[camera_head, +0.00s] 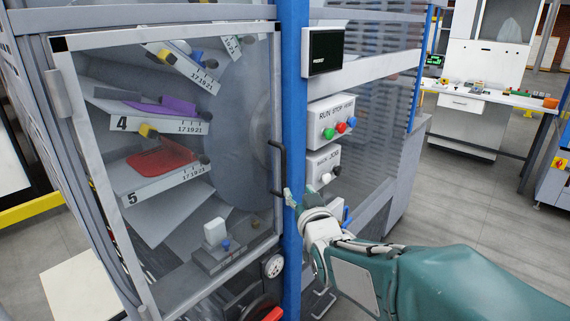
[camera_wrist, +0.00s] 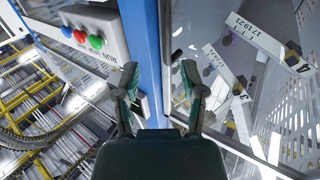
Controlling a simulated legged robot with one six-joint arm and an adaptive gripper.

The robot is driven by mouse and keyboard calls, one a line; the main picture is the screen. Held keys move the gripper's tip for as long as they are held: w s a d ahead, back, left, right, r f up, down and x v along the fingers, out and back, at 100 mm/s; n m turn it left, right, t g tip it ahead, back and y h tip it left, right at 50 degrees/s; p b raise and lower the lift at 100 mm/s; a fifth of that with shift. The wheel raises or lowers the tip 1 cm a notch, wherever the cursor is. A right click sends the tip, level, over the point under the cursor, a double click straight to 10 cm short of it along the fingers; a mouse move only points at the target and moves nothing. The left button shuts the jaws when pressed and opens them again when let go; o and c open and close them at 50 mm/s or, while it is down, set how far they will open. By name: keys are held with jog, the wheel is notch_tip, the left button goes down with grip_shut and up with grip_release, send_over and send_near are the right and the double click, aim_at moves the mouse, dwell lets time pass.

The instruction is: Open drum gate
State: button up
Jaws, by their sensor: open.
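The drum gate (camera_head: 160,37) is a clear panel in a pale metal frame at the left of the head view, and it looks shut against the blue post (camera_head: 293,60). Its dark upright handle (camera_head: 278,168) is on the right edge of the frame. My gripper (camera_head: 288,196) is by the lower end of the handle, in front of the post. In the wrist view my gripper (camera_wrist: 160,76) has its two fingers apart, with the blue post and gate edge behind the gap. I cannot tell whether a finger touches the handle.
Behind the panel are numbered pockets, with a purple sheet (camera_head: 165,105) and a red sheet (camera_head: 162,158). Right of the post are the run-stop button box (camera_head: 333,122) and the main jog box (camera_head: 323,165). A workbench (camera_head: 490,100) stands at the back right, with open floor before it.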

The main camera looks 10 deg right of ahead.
aim_at(285, 172)
jog(key=w, duration=1)
jog(key=shift+w+a, duration=0.1)
jog(key=shift+a, duration=0.3)
jog(key=shift+w+a, duration=0.15)
jog(key=shift+a, duration=0.3)
jog(key=c, duration=0.6)
jog(key=shift+d, duration=0.25)
grip_shut()
